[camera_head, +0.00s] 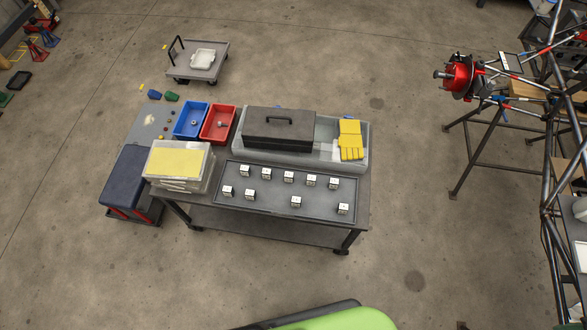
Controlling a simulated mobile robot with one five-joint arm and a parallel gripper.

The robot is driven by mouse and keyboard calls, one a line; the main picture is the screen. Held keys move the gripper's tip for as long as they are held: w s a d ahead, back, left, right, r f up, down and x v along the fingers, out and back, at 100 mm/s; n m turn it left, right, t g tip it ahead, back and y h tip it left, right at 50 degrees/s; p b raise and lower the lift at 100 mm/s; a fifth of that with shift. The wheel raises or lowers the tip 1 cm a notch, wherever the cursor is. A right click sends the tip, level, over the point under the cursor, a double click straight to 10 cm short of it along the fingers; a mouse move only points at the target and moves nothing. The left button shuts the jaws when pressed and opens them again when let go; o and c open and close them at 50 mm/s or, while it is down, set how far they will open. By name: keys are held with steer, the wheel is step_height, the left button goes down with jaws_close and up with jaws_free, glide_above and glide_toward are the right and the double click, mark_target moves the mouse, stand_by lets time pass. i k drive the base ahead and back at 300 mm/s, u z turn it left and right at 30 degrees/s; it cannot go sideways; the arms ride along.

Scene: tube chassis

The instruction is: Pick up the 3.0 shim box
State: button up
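Several small white-and-dark boxes stand in two rows in a shallow grey tray (318,197) on the front of the workbench. The back row includes a box at the left end (244,170), one in the middle (288,177) and one at the right end (333,183). The front row includes a left box (227,191), another box (295,203) and a right box (343,209). Their markings are too small to read, so I cannot tell which is the 3.0 shim box. My gripper is not in view.
A clear bin with a yellow top (178,162) stands left of the tray. Behind are blue (190,121) and red (218,124) bins, a dark toolbox (280,129) and yellow gloves (350,140). A tube frame (552,215) stands at right. Floor before the bench is mostly clear.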

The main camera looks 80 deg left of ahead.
mark_target(289, 176)
steer(key=u, duration=5.65)
steer(key=i, duration=0.1)
steer(key=z, duration=2.8)
steer(key=k, duration=0.75)
steer(key=z, duration=0.25)
steer(key=i, duration=1.15)
steer(key=z, duration=0.05)
